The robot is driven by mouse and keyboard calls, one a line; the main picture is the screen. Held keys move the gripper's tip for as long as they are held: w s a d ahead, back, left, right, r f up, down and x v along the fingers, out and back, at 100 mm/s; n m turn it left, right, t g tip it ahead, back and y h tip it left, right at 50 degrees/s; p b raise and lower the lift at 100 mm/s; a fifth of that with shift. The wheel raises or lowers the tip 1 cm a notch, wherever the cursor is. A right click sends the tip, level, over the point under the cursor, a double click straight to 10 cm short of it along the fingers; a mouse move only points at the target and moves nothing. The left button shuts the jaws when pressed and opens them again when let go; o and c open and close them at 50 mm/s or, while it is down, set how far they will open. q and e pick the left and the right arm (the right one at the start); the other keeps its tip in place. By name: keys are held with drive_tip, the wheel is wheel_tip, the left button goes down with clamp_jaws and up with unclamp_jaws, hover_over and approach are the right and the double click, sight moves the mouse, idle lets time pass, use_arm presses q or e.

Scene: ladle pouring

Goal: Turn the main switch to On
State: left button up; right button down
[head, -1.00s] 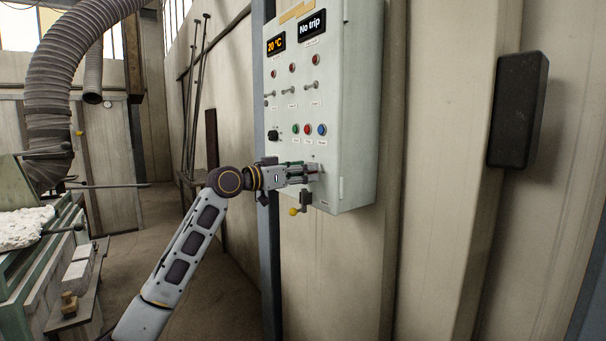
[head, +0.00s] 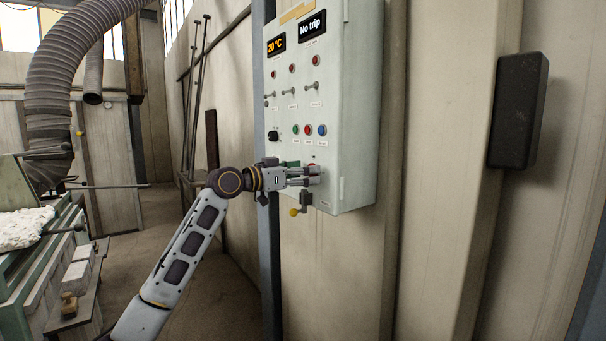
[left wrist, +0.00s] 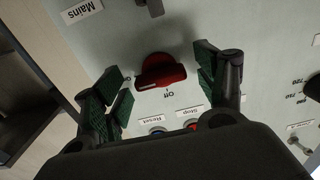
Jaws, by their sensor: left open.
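The main switch, a red rotary knob (left wrist: 160,72), sits on the grey panel between "Off" and "On" labels. In the left wrist view, which is upside down, its bar lies roughly crosswise, its left end towards "On". "Off" is below it. In the head view a bit of the red knob (head: 311,166) shows behind my fingers. My left gripper (head: 315,174) is at the lower front of the panel. In the left wrist view my left gripper (left wrist: 162,80) is open, with a finger on each side of the knob, seemingly apart from it. My right gripper is not in view.
The control cabinet (head: 358,110) carries displays reading "20 °C" and "No trip", toggles, and green, red and blue buttons (head: 308,129). A small lever with a yellow knob (head: 294,212) hangs under my gripper. A black box (head: 517,110) is on the wall at right.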

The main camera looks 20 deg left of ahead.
use_arm(q)
drive_tip(key=v, duration=1.2)
idle(0.4)
drive_tip(key=shift+r, duration=0.1)
idle(0.5)
